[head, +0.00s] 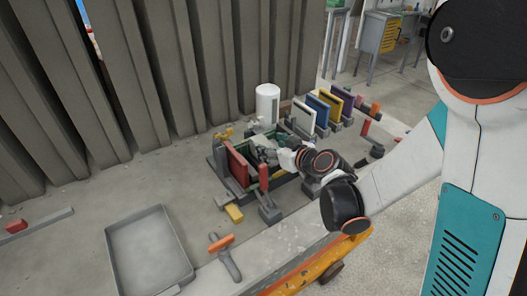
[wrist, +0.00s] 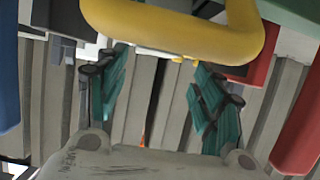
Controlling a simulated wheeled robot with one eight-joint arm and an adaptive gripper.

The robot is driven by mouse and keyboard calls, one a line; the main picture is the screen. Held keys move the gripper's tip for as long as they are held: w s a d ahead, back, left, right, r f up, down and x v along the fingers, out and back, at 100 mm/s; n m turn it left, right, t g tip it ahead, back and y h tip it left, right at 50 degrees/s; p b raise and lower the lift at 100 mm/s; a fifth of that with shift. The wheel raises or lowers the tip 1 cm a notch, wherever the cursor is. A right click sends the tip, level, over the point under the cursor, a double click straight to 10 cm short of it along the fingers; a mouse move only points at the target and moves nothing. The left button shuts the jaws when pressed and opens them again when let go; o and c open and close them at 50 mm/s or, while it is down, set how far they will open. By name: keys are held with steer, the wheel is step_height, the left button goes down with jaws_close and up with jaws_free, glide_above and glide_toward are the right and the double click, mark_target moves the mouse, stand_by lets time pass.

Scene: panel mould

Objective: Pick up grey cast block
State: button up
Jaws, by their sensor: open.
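My gripper (head: 262,152) reaches into the panel mould (head: 219,180) on the bench in the head view. In the wrist view its two teal fingers stand apart, with an empty gap between the fingertips (wrist: 160,68). I cannot make out the grey cast block for certain in either view; my gripper and wrist cover part of the mould's inside. A red panel (head: 236,166) stands upright at the mould's left side. A thick yellow curved bar (wrist: 185,35) crosses the top of the wrist view, beyond the fingertips.
White (head: 303,116), blue (head: 318,110) and yellow panels stand upright behind the mould. A white cylinder (head: 267,104) stands at the back. A shallow grey tray (head: 150,252) and an orange-handled tool (head: 222,243) lie in front. The bench left of the mould is mostly clear. A corrugated wall rises behind.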

mark_target(265, 144)
steer(key=w+f, duration=0.1)
steer(key=w+a+b, duration=0.1)
steer(key=w+f+b, duration=0.1)
steer(key=shift+w+a+f, duration=0.2)
steer(key=shift+a+f, duration=0.05)
steer(key=shift+f, duration=0.1)
steer(key=shift+w+a, duration=0.2)
steer(key=shift+w, duration=0.05)
steer(key=c, duration=1.4)
